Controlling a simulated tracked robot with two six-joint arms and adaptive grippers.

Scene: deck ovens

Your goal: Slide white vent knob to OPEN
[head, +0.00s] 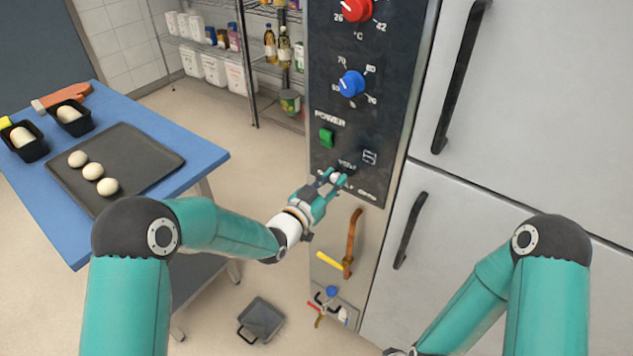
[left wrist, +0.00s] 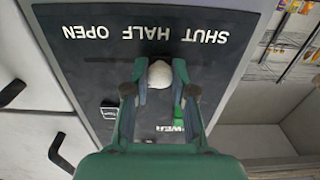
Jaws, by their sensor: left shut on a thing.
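The white vent knob (head: 341,180) sits low on the dark control panel (head: 392,75). It also shows in the left wrist view (left wrist: 160,73), where the panel is upside down. The printed words SHUT (left wrist: 206,36), HALF (left wrist: 153,33) and OPEN (left wrist: 86,32) run along the slide. The knob stands about level with HALF; its exact setting is hard to tell. My left gripper (head: 331,180) is shut on the knob, with one finger on each side in the left wrist view (left wrist: 160,88).
Above the knob are a green power switch (head: 326,137), a blue dial (head: 351,84) and a red dial (head: 356,9). A brown handle (head: 352,240) hangs below. White doors with black handles stand right. A blue table (head: 208,152) with a dark tray stands left.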

